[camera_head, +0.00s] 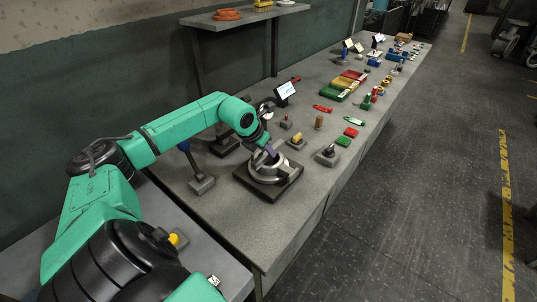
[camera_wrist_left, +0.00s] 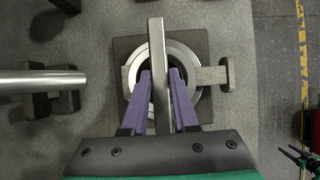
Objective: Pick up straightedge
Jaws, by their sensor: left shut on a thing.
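The straightedge (camera_wrist_left: 157,50) is a narrow grey metal bar. In the left wrist view it runs lengthwise between the two purple fingers of my left gripper (camera_wrist_left: 159,85), which is shut on it. It lies across the view of a round metal ring casting (camera_wrist_left: 192,62) on a dark square plate (camera_wrist_left: 125,48). In the head view my left gripper (camera_head: 270,152) is right over the ring casting (camera_head: 265,177). Whether the bar touches the casting, I cannot tell. The bar is hard to make out in the head view.
A bar on dark supports (camera_wrist_left: 40,82) lies left of the plate in the wrist view. A small tablet (camera_head: 285,90), a block with a knob (camera_head: 328,155), and coloured trays (camera_head: 345,88) stand along the bench. The bench front edge is to the right, with open floor beyond.

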